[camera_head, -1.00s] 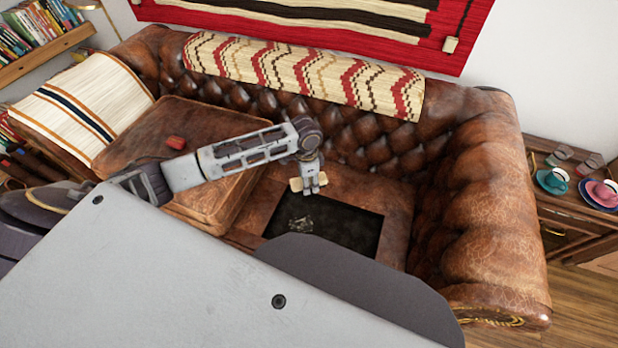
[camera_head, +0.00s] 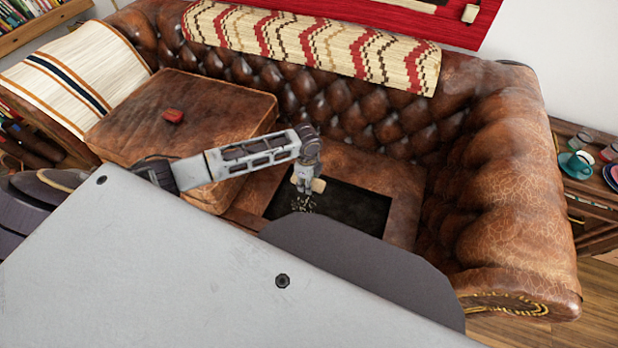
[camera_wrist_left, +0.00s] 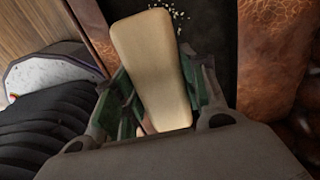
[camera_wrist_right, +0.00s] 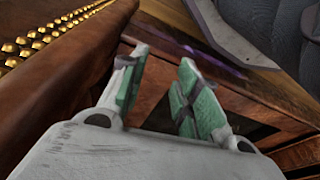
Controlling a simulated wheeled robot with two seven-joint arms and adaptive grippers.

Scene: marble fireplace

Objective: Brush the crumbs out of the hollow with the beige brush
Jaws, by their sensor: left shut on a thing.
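My left gripper (camera_head: 304,188) is shut on the beige brush (camera_wrist_left: 152,72), whose pale block fills the middle of the left wrist view. In the head view the beige brush (camera_head: 318,186) shows beside the fingers, above the dark hollow (camera_head: 355,210) in the sofa seat. Pale crumbs (camera_head: 303,203) lie in the left part of the hollow, just below the gripper. Some crumbs (camera_wrist_left: 178,14) also show past the brush's far end in the left wrist view. My right gripper (camera_wrist_right: 160,95) is open and empty near brown leather; it is not in the head view.
The tufted backrest and right armrest (camera_head: 510,190) bound the seat. Cups (camera_head: 576,165) stand on a side cabinet at the right.

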